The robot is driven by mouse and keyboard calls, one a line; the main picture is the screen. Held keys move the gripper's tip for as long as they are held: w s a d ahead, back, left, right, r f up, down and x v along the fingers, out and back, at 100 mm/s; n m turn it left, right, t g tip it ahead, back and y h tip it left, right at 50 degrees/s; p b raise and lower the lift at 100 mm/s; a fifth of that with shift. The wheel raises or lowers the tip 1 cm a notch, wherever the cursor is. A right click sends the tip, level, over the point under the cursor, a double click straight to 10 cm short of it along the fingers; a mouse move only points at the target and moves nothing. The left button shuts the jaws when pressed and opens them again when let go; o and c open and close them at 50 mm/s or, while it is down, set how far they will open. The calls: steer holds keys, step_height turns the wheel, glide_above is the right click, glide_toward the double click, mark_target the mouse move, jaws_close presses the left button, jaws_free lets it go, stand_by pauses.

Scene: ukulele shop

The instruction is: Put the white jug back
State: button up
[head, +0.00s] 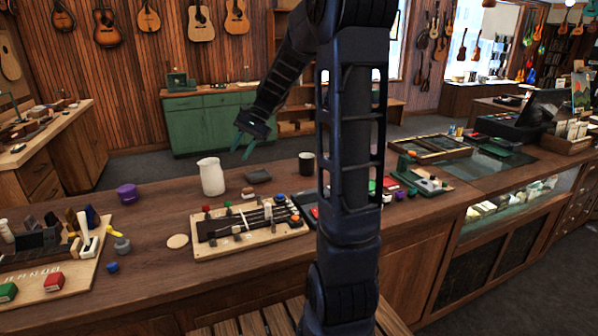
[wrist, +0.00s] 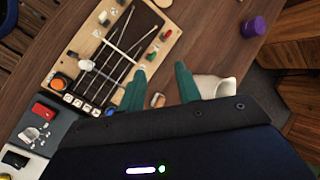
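The white jug (head: 212,176) stands upright on the wooden counter, left of the middle in the head view. My gripper (head: 243,146) is above and a little to the right of the jug, with its green fingers spread apart and nothing between them. In the wrist view the fingers of my gripper (wrist: 160,84) are also apart. The jug (wrist: 214,87) shows there just right of the right finger, its lower part hidden behind the gripper body. I cannot tell whether the finger touches it, but in the head view they look apart.
A board with a fretboard and small parts (head: 250,228) lies in front of the jug. A purple tub (head: 127,193) stands to its left, a round tan disc (head: 177,241) nearer. A dark block (head: 258,176) and a black mug (head: 306,162) stand to its right. Bare counter surrounds the jug's left side.

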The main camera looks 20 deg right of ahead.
steer(key=s+d+n+t+h, duration=0.2)
steer(key=s+d+n+h, duration=0.1)
steer(key=s, duration=0.9)
steer(key=s+d+r+n+t+h, duration=0.1)
steer(key=s+d+n+t+h, duration=0.2)
steer(key=s, duration=1)
steer(key=d+n, duration=0.1)
steer(key=d, duration=0.2)
steer(key=shift+s+d+r+h, duration=0.15)
steer(key=shift+d+r+h, duration=0.15)
steer(key=shift+h, duration=0.1)
